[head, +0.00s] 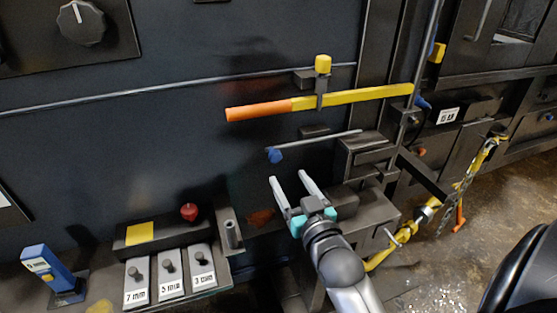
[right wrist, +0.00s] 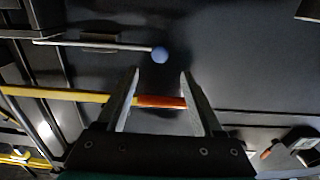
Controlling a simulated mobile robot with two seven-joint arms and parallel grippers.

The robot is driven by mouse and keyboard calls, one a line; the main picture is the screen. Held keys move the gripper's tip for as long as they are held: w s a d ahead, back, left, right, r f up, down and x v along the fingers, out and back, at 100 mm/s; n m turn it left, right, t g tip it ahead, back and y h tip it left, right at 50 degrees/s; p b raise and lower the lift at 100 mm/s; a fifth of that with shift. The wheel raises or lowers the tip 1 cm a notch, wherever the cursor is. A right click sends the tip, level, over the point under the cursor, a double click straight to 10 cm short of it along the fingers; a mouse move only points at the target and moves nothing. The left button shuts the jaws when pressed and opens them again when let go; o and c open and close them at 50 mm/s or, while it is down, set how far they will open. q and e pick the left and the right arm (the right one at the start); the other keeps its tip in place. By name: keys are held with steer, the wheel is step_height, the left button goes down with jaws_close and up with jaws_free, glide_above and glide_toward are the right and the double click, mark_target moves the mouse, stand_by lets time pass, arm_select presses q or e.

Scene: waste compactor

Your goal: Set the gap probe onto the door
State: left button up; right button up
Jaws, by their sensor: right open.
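I cannot tell for sure which thing is the gap probe. Candidates are three grey knobbed blocks marked 7 mm (head: 137,283), 5 mm (head: 171,274) and 3 mm (head: 203,267), side by side in a rack at the lower left, and a blue device (head: 36,257) with a small label, standing left of them. The large dark panel (head: 150,150) may be the door. My right gripper (head: 287,177) is open and empty in front of the panel, right of the blocks and below a blue-knobbed rod (head: 274,156). In the right wrist view nothing sits between its fingers (right wrist: 158,80). My left gripper is not in view.
A yellow bar with an orange grip (head: 257,110) crosses the panel above my right gripper. A red knob (head: 189,211) and a yellow patch (head: 140,232) sit behind the blocks. A dark ledge (head: 370,212) is close on the right. A chain and yellow strap (head: 480,160) hang farther right.

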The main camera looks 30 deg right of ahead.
mark_target(276, 158)
steer(key=x, duration=0.8)
steer(key=shift+c, duration=0.2)
jaws_close()
stand_by(0.4)
stand_by(0.8)
